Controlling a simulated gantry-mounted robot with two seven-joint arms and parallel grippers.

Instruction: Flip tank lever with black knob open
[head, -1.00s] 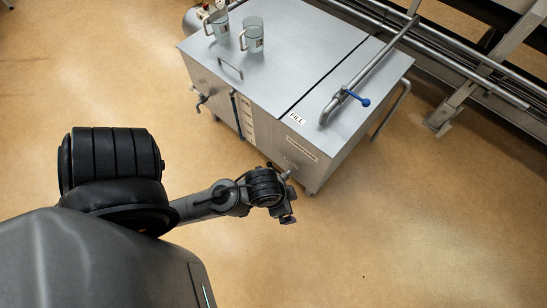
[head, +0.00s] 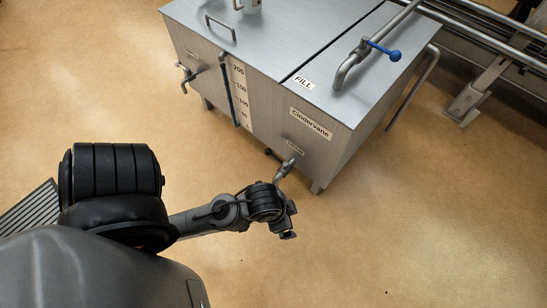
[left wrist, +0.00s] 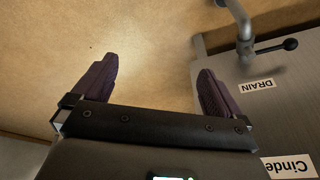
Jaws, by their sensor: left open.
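A steel tank (head: 285,75) labelled "Cindervane" stands ahead. Low on its front a drain pipe (head: 284,168) comes out, with a small lever ending in a black knob (head: 269,152). In the left wrist view the lever's black knob (left wrist: 290,44) is at the upper right, beside the drain pipe (left wrist: 241,20) and the "DRAIN" label (left wrist: 257,86). My left gripper (head: 288,236) is just in front of the drain pipe in the head view. Its two dark fingers (left wrist: 155,72) are spread with nothing between them, apart from the knob. My right gripper is not in view.
A blue-knobbed lever (head: 394,55) sits on the fill pipe (head: 345,70) on top of the tank. A level gauge (head: 237,92) and another small valve (head: 187,76) are on the front. Pipes and a frame (head: 490,75) stand at the right. The floor (head: 400,220) in front is clear.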

